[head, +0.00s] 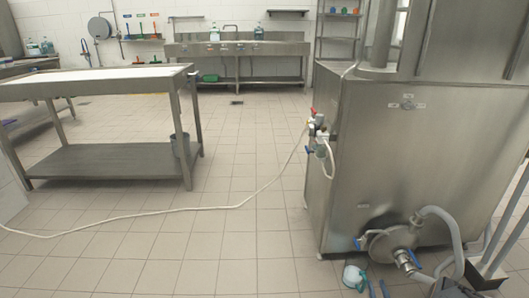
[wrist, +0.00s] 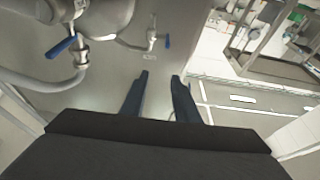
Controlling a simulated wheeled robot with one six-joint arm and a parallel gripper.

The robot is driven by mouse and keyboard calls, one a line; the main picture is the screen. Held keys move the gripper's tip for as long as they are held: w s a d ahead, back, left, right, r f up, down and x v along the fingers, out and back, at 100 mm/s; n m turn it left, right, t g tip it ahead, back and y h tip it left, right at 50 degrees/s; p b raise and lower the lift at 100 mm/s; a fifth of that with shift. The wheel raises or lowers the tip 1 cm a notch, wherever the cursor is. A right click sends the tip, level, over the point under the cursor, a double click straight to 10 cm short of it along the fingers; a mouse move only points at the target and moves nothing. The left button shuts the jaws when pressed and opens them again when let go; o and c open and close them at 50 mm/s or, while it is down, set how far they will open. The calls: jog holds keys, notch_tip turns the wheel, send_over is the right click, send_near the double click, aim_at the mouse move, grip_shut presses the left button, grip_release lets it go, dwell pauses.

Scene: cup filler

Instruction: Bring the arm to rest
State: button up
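My gripper (wrist: 160,78) shows in the wrist view with its two dark blue fingers apart and nothing between them. It faces the steel panel of the machine (wrist: 150,70). In the head view, what look like the finger ends of my gripper (head: 377,284) show at the bottom edge, low in front of the machine (head: 400,150).
A round pump (head: 390,243) with blue-handled valves and a hose (head: 440,220) is close by. A white and teal object (head: 355,277) sits beside the fingers. A steel table (head: 100,155) stands left. A pale hose (head: 130,217) crosses the open tiled floor.

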jog(key=w+d+r+g+h, duration=0.1)
jog(key=w+d+r+g, duration=0.15)
jog(key=w+r, duration=0.55)
jog(key=w+d+r+g, duration=0.1)
jog(key=w+r+g, duration=0.25)
jog(key=w, duration=0.85)
jog(key=w+a+r+g, duration=0.15)
jog(key=a+r, duration=0.25)
jog(key=r, duration=0.4)
jog(key=a+r+g, duration=0.3)
jog(key=a+r, duration=0.1)
jog(key=r, duration=0.4)
jog(key=s+a+r+n+g, duration=0.1)
jog(key=s+a+r+g, duration=0.3)
jog(key=s+a+r, duration=0.9)
jog(key=s+a+r+g, duration=0.4)
jog(key=s+a+r, duration=0.15)
jog(key=s, duration=1.25)
jog(key=s+a+r+n+g, duration=0.1)
jog(key=s+a+r+g, duration=0.2)
jog(key=s+a+r, duration=0.95)
jog(key=s+d+r+m+p, duration=0.3)
jog(key=d+r+p, duration=0.2)
jog(key=d+p, duration=1.05)
jog(key=a+f+n+b, duration=0.3)
jog(key=a+f+b, duration=0.6)
jog(key=a+b, duration=0.4)
jog(key=shift+f+b, duration=0.35)
jog(key=shift+b, duration=0.55)
